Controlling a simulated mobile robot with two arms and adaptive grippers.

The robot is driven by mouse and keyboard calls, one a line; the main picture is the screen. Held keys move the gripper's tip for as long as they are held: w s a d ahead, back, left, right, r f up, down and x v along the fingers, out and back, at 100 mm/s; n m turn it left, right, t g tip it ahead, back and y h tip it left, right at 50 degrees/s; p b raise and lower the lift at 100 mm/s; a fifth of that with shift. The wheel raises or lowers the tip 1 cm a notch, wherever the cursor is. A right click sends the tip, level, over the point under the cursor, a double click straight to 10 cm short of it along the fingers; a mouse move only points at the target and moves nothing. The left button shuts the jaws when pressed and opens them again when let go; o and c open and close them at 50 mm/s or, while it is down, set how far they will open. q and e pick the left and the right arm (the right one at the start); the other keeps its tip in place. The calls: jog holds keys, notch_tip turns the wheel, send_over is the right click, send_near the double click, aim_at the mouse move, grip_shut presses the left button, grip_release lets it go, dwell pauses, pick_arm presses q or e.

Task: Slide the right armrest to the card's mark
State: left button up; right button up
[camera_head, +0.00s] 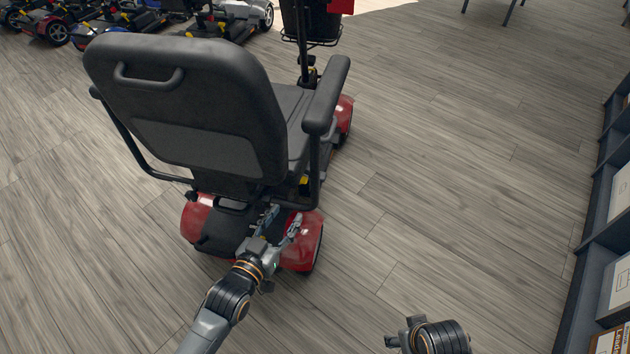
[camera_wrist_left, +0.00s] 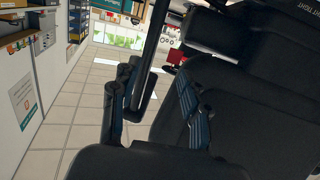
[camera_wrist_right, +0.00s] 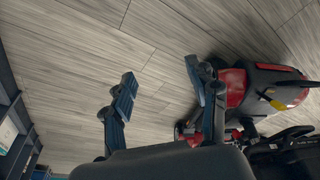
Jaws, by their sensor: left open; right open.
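The scooter's right armrest (camera_head: 327,95) is a dark padded arm to the right of the black seat back (camera_head: 190,100). Below it, a dark post (camera_head: 314,170) runs down beside the seat. My left gripper (camera_head: 283,217) is open just behind the seat back, above the red rear body. In the left wrist view a dark bar (camera_wrist_left: 156,45) passes in line with the open fingers; I cannot tell whether it is between or beyond them. My right gripper (camera_head: 400,340) is at the bottom edge, apart from the scooter; the right wrist view shows it open and empty. I cannot make out the card.
A dark shelf unit (camera_head: 590,235) with boxes runs along the right edge. More scooters (camera_head: 50,25) stand at the top left. Grey plank floor is clear between the scooter and the shelf. A black basket (camera_head: 315,18) sits at the scooter's front.

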aim_at(313, 170)
pick_arm(q)
jog(key=shift+t+h, duration=0.6)
jog(key=w+d+r+b, duration=0.1)
jog(key=w+d, duration=0.1)
jog(key=w, duration=0.1)
jog(key=w+d+r+b, duration=0.1)
jog(key=w+d+r, duration=0.1)
jog(key=w, duration=0.1)
jog(key=w+d+r, duration=0.1)
jog(key=w+d, duration=0.1)
jog(key=w, duration=0.2)
jog(key=shift+r+b, duration=0.15)
jog(key=shift+b, duration=0.25)
jog(key=shift+x, duration=0.95)
jog(key=shift+w+d, duration=0.15)
jog(key=shift+w, duration=0.3)
pick_arm(e)
jog(key=v, duration=0.9)
jog(key=shift+w+t, duration=0.3)
jog(key=shift+w, duration=0.05)
jog(key=shift+d, duration=0.1)
pick_arm(q)
grip_shut()
